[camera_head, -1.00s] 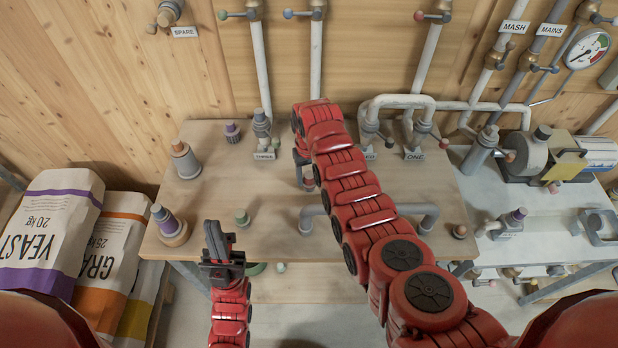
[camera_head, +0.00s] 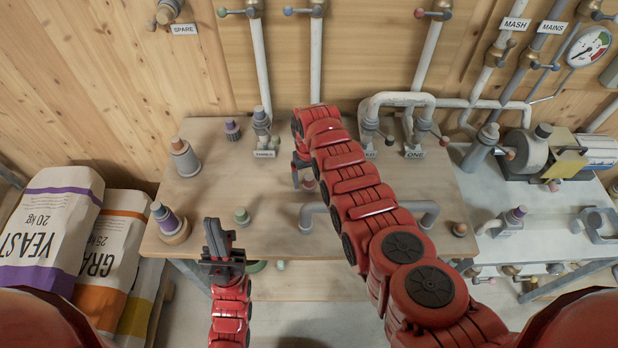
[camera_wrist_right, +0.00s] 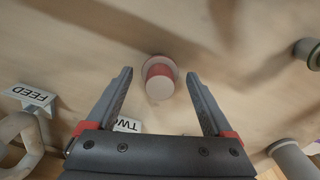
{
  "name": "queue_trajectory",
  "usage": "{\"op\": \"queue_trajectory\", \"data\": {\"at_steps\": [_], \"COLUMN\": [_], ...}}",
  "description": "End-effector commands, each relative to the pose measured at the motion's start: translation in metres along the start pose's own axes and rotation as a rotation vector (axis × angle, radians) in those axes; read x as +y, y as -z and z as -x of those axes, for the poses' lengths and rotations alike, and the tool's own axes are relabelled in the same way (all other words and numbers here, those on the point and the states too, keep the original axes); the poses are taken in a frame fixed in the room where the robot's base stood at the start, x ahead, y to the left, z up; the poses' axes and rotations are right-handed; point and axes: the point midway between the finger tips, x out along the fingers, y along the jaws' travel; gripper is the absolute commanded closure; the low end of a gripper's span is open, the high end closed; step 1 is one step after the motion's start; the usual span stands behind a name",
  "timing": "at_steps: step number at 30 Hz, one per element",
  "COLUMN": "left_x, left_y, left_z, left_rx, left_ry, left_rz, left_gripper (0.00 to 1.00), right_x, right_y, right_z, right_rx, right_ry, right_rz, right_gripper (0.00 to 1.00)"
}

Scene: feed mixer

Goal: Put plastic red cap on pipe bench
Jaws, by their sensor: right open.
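A small red cap (camera_wrist_right: 158,68) with a paler end shows in the right wrist view, on the wooden surface. My right gripper (camera_wrist_right: 158,78) is open, with one finger on each side of the cap in that view; I cannot tell how far above it the fingertips are. In the head view my right gripper (camera_head: 298,172) is over the middle of the wooden pipe bench (camera_head: 270,205), partly hidden by my arm. A small reddish piece (camera_head: 309,186) beside it is probably this cap. My left gripper (camera_head: 220,238) is at the bench's front edge, holding nothing visible.
A grey bent pipe (camera_head: 425,208) runs across the bench to the right. Feed sacks (camera_head: 45,235) lie at left.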

Motion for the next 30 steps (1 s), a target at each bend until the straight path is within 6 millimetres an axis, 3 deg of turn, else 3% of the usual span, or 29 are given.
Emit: {"op": "queue_trajectory", "data": {"at_steps": [8, 17, 25, 27, 30], "left_x": [0.000, 0.000, 0.002, 0.001, 0.000], "left_y": [0.000, -0.001, -0.005, -0.002, 0.000], "left_z": [-0.001, 0.008, 0.033, 0.011, 0.002], "left_rx": [0.000, 0.000, 0.000, 0.000, 0.001], "left_ry": [0.000, 0.000, 0.000, 0.000, 0.000], "left_rz": [0.000, 0.000, 0.000, 0.000, 0.000], "left_gripper": [1.00, 1.00, 1.00, 1.00, 1.00], "right_x": [0.000, 0.000, 0.000, 0.001, 0.000], "right_y": [0.001, 0.001, 0.003, 0.001, 0.000], "right_z": [0.006, 0.032, 0.092, 0.113, 0.121], "right_rx": [0.001, 0.007, 0.012, 0.003, 0.002], "right_ry": [0.000, 0.000, 0.000, 0.000, 0.000], "right_rz": [0.000, 0.000, -0.001, -0.001, -0.001], "right_gripper": [0.14, 0.14, 0.14, 0.14, 0.14]}}
